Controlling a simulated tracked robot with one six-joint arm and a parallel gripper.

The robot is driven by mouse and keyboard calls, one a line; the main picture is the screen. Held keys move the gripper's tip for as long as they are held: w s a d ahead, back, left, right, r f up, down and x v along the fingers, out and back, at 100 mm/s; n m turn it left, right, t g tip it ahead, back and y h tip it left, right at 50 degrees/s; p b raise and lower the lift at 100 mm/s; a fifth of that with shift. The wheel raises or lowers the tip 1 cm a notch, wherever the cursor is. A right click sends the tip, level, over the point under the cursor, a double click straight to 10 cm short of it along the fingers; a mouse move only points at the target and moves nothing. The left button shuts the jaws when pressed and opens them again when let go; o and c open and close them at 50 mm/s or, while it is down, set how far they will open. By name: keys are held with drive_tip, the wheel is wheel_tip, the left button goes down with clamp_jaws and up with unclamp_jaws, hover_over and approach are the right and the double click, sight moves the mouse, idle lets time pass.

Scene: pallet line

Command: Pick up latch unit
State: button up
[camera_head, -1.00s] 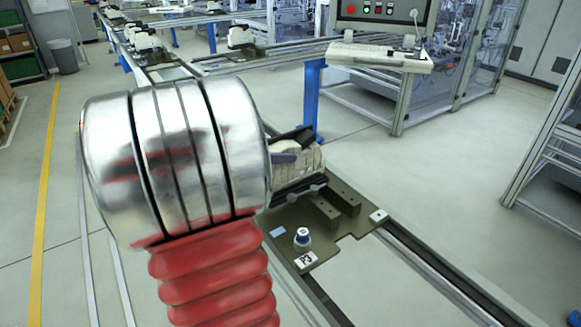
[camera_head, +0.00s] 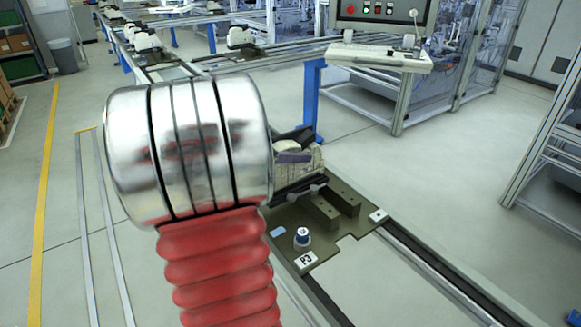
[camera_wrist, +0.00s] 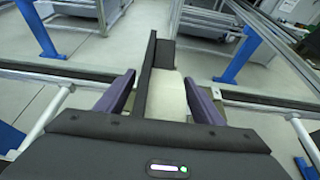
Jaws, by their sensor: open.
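The latch unit, as I take it, is a cream body (camera_head: 313,164) with dark parts, on the pallet marked P3 (camera_head: 330,229) in the head view. In the wrist view its cream block (camera_wrist: 167,97) stands beside an upright black plate (camera_wrist: 146,78). My gripper (camera_wrist: 159,77) is open, with one purple finger on each side of the block and plate. Gaps show between the fingers and the unit. In the head view one purple finger (camera_head: 293,157) shows against the unit. My silver arm link and red sleeve hide the rest of the gripper and the unit's left side.
A blue-white knob (camera_head: 302,237) and dark blocks (camera_head: 341,198) stand on the pallet. Conveyor rails (camera_head: 437,278) run to the lower right. A control panel (camera_head: 381,14) and keyboard shelf (camera_head: 380,56) stand behind. More cream units (camera_head: 240,37) sit on the far line.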

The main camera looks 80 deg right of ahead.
drive_tip(key=shift+c, duration=0.6)
clamp_jaws()
idle(0.3)
